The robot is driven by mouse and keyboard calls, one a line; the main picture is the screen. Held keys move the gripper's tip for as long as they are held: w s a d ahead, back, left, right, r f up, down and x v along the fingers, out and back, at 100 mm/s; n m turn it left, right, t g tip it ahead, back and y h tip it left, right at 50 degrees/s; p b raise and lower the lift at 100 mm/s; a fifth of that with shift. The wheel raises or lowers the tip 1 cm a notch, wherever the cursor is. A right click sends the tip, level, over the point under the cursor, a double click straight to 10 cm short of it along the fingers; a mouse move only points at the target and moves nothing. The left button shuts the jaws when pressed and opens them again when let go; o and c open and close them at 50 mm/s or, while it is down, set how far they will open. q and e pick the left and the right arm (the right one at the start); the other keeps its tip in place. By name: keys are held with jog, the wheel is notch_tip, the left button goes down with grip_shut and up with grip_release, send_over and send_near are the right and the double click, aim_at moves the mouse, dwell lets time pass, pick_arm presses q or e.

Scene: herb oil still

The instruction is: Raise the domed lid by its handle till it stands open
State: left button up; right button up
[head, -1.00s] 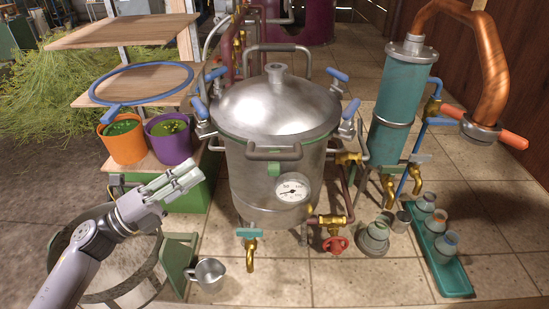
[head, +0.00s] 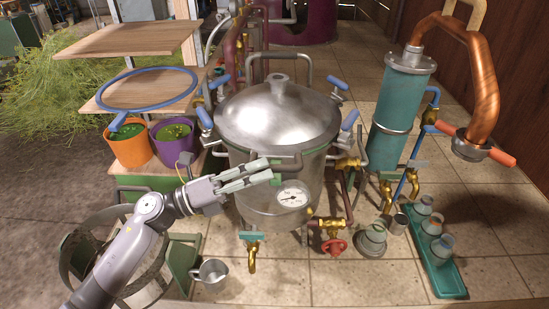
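The domed lid (head: 277,112) is a shiny steel dome with a knob on top, lying closed on the steel still pot (head: 262,200). Its dark grey front handle (head: 287,158) sticks out at the front rim, above the pressure gauge (head: 292,197). My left gripper (head: 269,170) reaches in from the left, with its fingertips at the left part of this handle. Its two fingers are apart, one above the other. Part of the handle is hidden by the fingers, and I cannot tell if they touch it. My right gripper is not in view.
Blue-handled clamps (head: 350,120) stand around the lid's rim. A tall bar (head: 282,51) rises behind the lid. A teal column (head: 398,110) with a copper pipe (head: 484,80) stands at right. A metal mug (head: 210,273) and a teal tray (head: 445,275) are on the floor.

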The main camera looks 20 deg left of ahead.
aim_at(275, 165)
pick_arm(q)
jog(key=shift+p+x, duration=0.45)
jog(key=shift+x, duration=1.45)
jog(key=shift+c, duration=0.4)
grip_shut()
